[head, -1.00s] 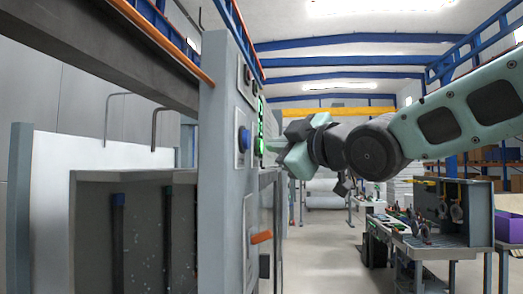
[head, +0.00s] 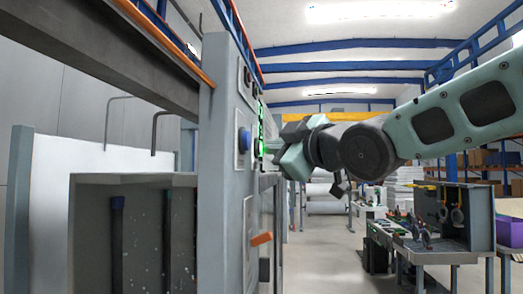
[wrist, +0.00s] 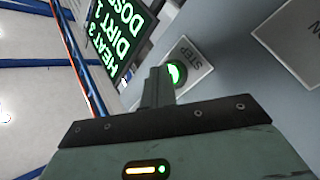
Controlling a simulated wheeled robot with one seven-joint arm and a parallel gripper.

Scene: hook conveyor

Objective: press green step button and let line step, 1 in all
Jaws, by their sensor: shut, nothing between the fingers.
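The green step button (wrist: 175,74) glows on a pale plate marked STEP in the wrist view. My gripper (wrist: 158,84) is shut and empty, its fingertips right at the button and covering its left part. Whether they touch or press it I cannot tell. In the head view my gripper (head: 272,150) reaches left to the grey control post (head: 222,170), and the step button is not distinguishable there. The dark display (wrist: 113,36) with green text reads HEAT 3, DIRT 1 and a cut-off DOS line. The display also shows edge-on in the head view (head: 261,128).
A blue button (head: 243,140) and an orange lever (head: 261,239) sit on the post. An overhead beam (head: 125,55) carries hooks (head: 154,130) above a grey booth at left. A workbench (head: 435,252) with tools stands at right. The floor between is clear.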

